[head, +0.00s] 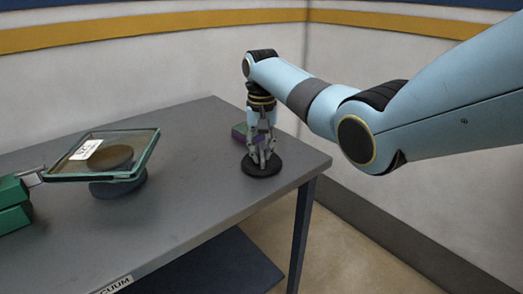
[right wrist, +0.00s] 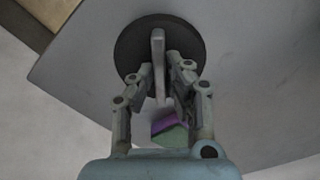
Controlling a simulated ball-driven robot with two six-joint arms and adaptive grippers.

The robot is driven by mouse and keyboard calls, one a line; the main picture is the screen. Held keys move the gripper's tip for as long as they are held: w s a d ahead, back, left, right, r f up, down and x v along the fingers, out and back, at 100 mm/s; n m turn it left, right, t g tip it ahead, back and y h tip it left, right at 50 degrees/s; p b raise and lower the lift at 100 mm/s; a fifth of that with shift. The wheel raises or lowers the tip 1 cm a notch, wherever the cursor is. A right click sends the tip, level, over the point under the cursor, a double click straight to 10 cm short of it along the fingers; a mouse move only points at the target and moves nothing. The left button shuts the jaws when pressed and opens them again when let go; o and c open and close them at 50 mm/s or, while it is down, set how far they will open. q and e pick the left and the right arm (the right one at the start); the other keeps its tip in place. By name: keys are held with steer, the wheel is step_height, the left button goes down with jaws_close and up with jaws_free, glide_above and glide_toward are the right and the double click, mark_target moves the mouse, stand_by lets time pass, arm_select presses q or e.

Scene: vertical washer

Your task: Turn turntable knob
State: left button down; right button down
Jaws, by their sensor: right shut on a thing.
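The knob is a round black disc (head: 262,170) near the table's right edge, with an upright light-grey bar handle that shows in the right wrist view (right wrist: 157,45). My right gripper (head: 262,160) points straight down over the disc. In the right wrist view its fingers (right wrist: 160,72) are on either side of the bar handle, shut on it. The fingers partly hide the handle in the head view. A round grey turntable (head: 118,189) stands on the left of the table, under a tilted glass panel with a dark green frame (head: 126,175). My left gripper is not in view.
A green block-like holder (head: 12,205) at the left edge meets the glass panel's frame. A small purple and green block (head: 238,132) lies just behind my right gripper. The grey tabletop (head: 200,200) between turntable and knob is clear. Walls stand behind and to the right.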

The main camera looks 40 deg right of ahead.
steer(key=shift+r+n+p, duration=0.15)
steer(key=shift+n+p, duration=0.45)
steer(key=shift+p, duration=0.15)
steer(key=shift+r+n+p, duration=0.1)
steer(key=shift+n+p, duration=0.8)
steer(key=shift+n, duration=0.3)
steer(key=n+p, duration=0.2)
steer(key=n, duration=0.2)
steer(key=shift+n, duration=0.3)
steer(key=n+p, duration=0.1)
steer(key=n, duration=0.3)
steer(key=shift+w+n, duration=0.1)
steer(key=shift+n, duration=0.2)
steer(key=n+p, duration=0.1)
steer(key=n, duration=0.3)
steer(key=shift+n, duration=0.4)
steer(key=c, duration=1.4)
jaws_free()
steer(key=shift+f, duration=0.2)
